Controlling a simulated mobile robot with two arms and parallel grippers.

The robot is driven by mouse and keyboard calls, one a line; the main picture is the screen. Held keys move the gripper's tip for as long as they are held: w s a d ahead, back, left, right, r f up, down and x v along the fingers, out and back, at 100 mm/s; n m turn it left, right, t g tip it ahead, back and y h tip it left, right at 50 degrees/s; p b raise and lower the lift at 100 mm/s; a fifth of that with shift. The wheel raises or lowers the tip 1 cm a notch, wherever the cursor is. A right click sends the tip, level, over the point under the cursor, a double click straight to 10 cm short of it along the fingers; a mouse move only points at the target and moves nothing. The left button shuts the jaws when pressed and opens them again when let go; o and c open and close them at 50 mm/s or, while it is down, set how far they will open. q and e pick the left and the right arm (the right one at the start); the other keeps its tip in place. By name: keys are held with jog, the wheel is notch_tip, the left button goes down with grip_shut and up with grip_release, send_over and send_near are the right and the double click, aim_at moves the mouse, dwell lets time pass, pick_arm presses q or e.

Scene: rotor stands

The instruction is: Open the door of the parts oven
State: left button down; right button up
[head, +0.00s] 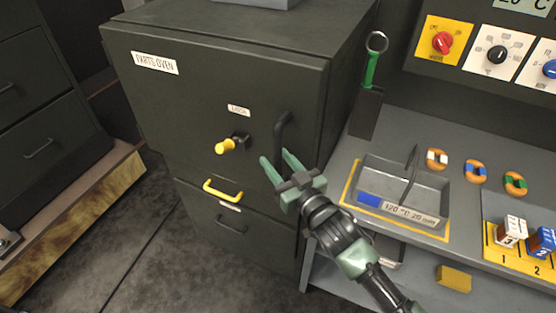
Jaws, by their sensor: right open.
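The parts oven (190,95) is a dark cabinet with a white "PARTS OVEN" label; its door looks closed. A yellow-tipped latch knob (226,146) sticks out of the door front below a small label (239,110). A dark vertical door handle (281,135) is at the door's right side. My right gripper (275,166) is open, its green fingers pointing up and left at the lower end of this handle. I cannot tell if they touch it; nothing shows held between them. My left gripper is not in view.
A yellow handle (222,191) is on the front below the oven door, above a dark drawer pull (231,224). To the right, a grey bench holds a tray (375,173), coloured rings (476,171) and numbered blocks (512,231). Open floor lies in front and left.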

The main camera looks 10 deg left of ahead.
grip_shut()
dwell(1.4)
